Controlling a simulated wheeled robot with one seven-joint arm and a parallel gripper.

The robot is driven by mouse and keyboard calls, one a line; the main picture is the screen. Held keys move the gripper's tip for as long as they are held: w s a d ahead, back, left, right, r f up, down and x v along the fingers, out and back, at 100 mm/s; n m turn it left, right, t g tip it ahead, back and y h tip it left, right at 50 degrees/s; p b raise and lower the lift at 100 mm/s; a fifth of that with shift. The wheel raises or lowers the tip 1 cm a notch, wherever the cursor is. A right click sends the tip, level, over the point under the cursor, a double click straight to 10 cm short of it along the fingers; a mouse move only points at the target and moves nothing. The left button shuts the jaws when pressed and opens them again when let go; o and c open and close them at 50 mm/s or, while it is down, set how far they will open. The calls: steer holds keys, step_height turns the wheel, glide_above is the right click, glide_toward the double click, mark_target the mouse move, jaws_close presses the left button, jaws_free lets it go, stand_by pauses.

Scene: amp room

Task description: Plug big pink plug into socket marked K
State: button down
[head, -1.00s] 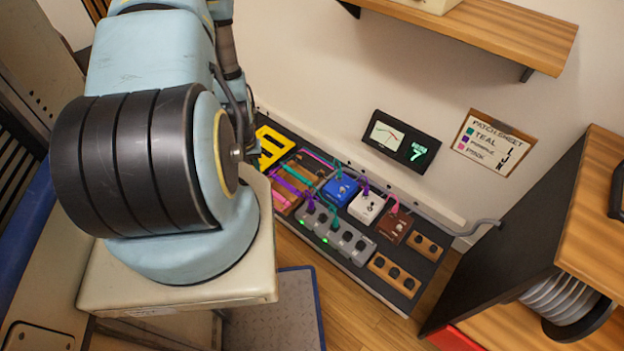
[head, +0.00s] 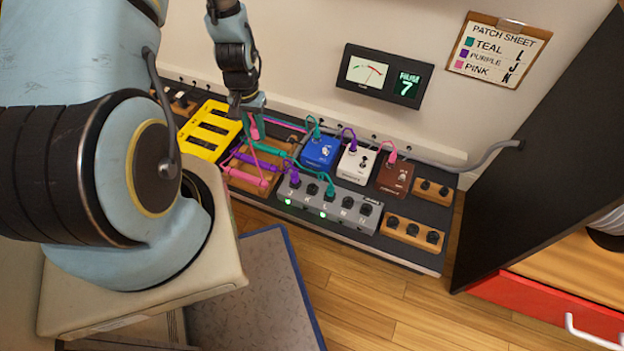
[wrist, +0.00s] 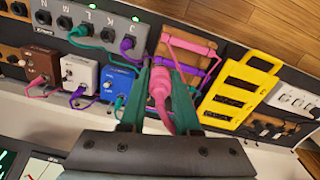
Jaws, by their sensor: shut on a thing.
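My gripper (head: 256,122) is above the left part of the pedalboard. In the wrist view, its green fingers (wrist: 158,92) are shut on the big pink plug (wrist: 160,84), with its pink cable trailing back between them. The plug shows small at the fingertips in the head view (head: 254,131). Socket K (head: 311,188) is in the grey box (head: 343,205), right of my gripper. K looks empty, between a purple plug (head: 294,180) in J and a teal plug (head: 329,191) in L. K also shows in the wrist view (wrist: 107,33).
A wooden rack (head: 270,162) with plugs and cables lies below my gripper. A yellow frame (head: 208,130) is to its left. Blue (head: 319,152), white (head: 354,163) and brown (head: 392,178) pedals with cables stand behind the grey box. The patch sheet (head: 497,50) lists pink as N.

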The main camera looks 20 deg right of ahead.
steer(key=s+d+f+m+b, duration=0.6)
steer(key=d+f+b, duration=0.6)
steer(key=b, duration=0.7)
steer(key=shift+s+d, duration=0.65)
steer(key=shift+s, duration=0.25)
steer(key=shift+f, duration=0.15)
steer(key=shift+f+b, duration=3.4)
steer(key=shift+b, duration=0.2)
steer(key=shift+f, duration=0.7)
steer(key=c, duration=0.6)
jaws_free()
steer(key=shift+o, duration=0.2)
steer(key=shift+r, duration=0.1)
